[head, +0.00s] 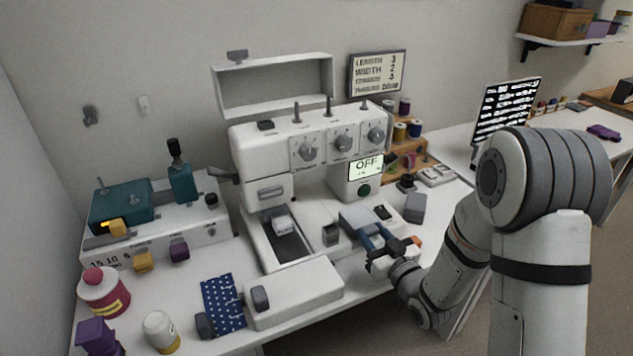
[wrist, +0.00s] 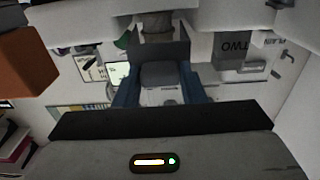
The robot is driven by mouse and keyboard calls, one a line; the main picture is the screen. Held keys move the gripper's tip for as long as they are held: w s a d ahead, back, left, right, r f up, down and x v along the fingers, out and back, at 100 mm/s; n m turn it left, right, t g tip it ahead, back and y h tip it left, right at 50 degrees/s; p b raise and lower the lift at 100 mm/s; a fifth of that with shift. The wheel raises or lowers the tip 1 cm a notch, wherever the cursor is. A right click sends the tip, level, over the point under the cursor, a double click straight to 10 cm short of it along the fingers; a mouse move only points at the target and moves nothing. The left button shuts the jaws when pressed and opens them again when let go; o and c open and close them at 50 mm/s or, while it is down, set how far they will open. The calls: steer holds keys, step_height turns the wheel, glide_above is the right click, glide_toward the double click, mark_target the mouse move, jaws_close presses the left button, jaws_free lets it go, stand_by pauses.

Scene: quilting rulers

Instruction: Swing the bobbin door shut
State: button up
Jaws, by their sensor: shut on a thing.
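The white sewing machine (head: 262,160) stands on the table in the head view. A dark open recess (head: 290,245) shows in its bed. A white slab with a grey knob (head: 260,298) lies in front of it; I cannot tell surely whether this is the bobbin door. My gripper (head: 374,238) is at the right end of the machine bed, beside a pale grey panel (head: 358,217). In the wrist view my blue fingers are shut on a grey block (wrist: 158,75), perhaps a door handle. Its link to the panel is hidden.
A blue dotted cloth (head: 222,305) lies left of the slab. A teal-topped unit (head: 120,205) stands at the left. A small sign screen (head: 507,110) stands behind my arm. Thread spools sit on a wooden rack (head: 408,147) behind the machine.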

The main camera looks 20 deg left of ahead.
steer(key=shift+w+a+f, duration=0.1)
steer(key=shift+a+f, duration=0.25)
steer(key=shift+a, duration=0.05)
steer(key=o, duration=0.5)
steer(key=shift+d+f+b, duration=0.25)
steer(key=shift+f+b, duration=0.05)
steer(key=shift+b, duration=0.05)
steer(key=o, duration=0.4)
steer(key=shift+s+d+f+b, duration=0.3)
steer(key=shift+s+f+b, duration=0.1)
steer(key=shift+f, duration=0.05)
steer(key=shift+s+d+r+b, duration=0.15)
steer(key=shift+s+d, duration=0.15)
steer(key=shift+d, duration=0.15)
steer(key=shift+s+d+r+b, duration=0.1)
steer(key=shift+s+d+b, duration=0.05)
steer(key=shift+s+d, duration=0.2)
steer(key=shift+s+d+r+p, duration=0.15)
steer(key=shift+d+r+p, duration=0.1)
steer(key=shift+p, duration=0.45)
steer(key=s+d+p, duration=0.1)
steer(key=p, duration=0.2)
steer(key=shift+s+d+f+p, duration=0.1)
steer(key=shift+d+p, duration=0.15)
steer(key=shift+p, duration=0.1)
